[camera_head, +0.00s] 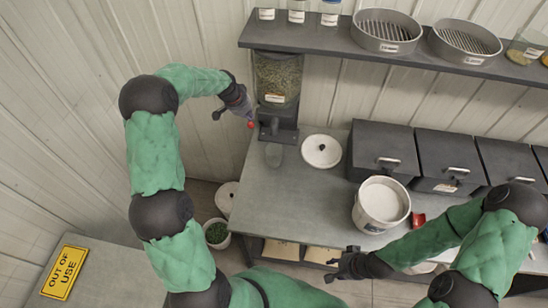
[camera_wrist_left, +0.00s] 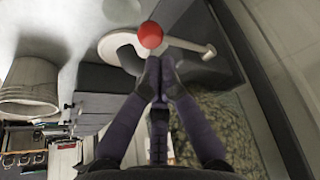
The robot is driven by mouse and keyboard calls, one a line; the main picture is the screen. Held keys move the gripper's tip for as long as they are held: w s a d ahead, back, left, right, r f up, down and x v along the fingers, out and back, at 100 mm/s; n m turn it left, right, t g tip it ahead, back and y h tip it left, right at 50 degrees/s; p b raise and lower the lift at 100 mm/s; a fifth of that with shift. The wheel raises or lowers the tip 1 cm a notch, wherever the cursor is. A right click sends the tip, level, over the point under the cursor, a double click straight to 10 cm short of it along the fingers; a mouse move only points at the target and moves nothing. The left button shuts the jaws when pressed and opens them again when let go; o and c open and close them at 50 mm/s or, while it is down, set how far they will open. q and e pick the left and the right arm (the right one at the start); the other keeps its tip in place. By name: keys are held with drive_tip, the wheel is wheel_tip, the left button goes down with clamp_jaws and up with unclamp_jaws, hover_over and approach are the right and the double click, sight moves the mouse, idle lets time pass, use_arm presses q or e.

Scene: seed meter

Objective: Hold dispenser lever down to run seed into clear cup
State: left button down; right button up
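The seed dispenser (camera_head: 278,80) hangs under the wall shelf, its clear hopper holding seed above a dark base. Its lever's red knob (camera_head: 250,124) stands out to the left; it also shows in the left wrist view (camera_wrist_left: 151,35). My left gripper (camera_head: 244,113) is beside the knob. In the left wrist view its fingers (camera_wrist_left: 158,70) are together, tips just short of the red knob; whether they touch it is unclear. My right gripper (camera_head: 335,268) appears open and empty near the bench's front edge.
A white lid with a dark knob (camera_head: 321,151) lies right of the cup. A white bucket (camera_head: 381,205) and dark bins (camera_head: 384,150) stand farther right. Sieves (camera_head: 387,30) rest on the shelf (camera_head: 318,40). The bench (camera_head: 285,205) is clear in front of the cup.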

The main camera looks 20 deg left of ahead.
sight(249, 124)
use_arm(q)
drive_tip(key=shift+f, duration=0.15)
drive_tip(key=shift+f+b, duration=2.35)
drive_tip(key=shift+f, duration=0.3)
idle(3.4)
wheel_tip(249, 124, up, 9)
drive_tip(key=p, duration=0.3)
drive_tip(key=shift+r+p, duration=0.15)
drive_tip(key=shift+p, duration=0.25)
idle(0.7)
